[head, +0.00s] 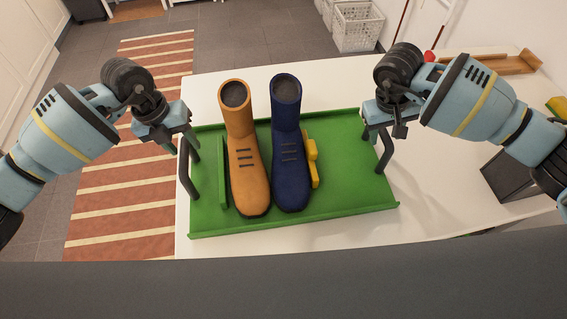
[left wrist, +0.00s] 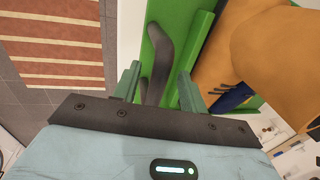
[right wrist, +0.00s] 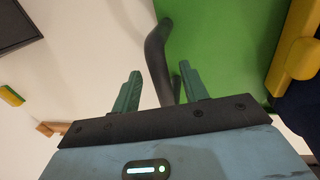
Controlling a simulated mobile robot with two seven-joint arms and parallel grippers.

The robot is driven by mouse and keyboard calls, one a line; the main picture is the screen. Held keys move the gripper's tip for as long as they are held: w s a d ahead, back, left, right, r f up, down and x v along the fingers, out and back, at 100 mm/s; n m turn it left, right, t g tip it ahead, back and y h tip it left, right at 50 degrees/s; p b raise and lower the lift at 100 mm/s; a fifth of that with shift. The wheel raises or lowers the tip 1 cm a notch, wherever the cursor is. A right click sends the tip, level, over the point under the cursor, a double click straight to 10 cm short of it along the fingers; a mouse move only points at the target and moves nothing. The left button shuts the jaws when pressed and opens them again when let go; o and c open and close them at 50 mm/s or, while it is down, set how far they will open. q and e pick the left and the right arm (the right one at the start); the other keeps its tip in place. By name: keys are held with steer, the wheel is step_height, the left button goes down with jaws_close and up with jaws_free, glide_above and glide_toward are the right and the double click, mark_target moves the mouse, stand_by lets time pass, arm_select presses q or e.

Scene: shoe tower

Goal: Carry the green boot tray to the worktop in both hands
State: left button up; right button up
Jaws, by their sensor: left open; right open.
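The green boot tray (head: 340,185) lies on a white worktop, with an orange boot (head: 246,165) and a dark blue boot (head: 289,160) standing upright on it. A dark handle (head: 186,172) rises at its left end and another (head: 384,152) at its right end. My left gripper (head: 176,145) is open at the left handle; in the left wrist view its fingers stand on both sides of the handle (left wrist: 157,62). My right gripper (head: 376,138) is open at the right handle; in the right wrist view the handle (right wrist: 157,62) passes between its fingers. Contact cannot be told.
A yellow object (head: 312,160) stands beside the blue boot on the tray. A dark grey box (head: 510,180) and a wooden tray (head: 490,64) are on the right of the worktop. A striped rug (head: 125,200) covers the floor at left, and a white basket (head: 357,27) stands behind.

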arm_select(q)
steer(key=shift+d+f, duration=0.2)
steer(key=shift+f, duration=0.7)
arm_select(e)
steer(key=shift+d+f, duration=0.15)
steer(key=shift+f, duration=0.75)
arm_select(q)
jaws_close()
arm_select(e)
jaws_close()
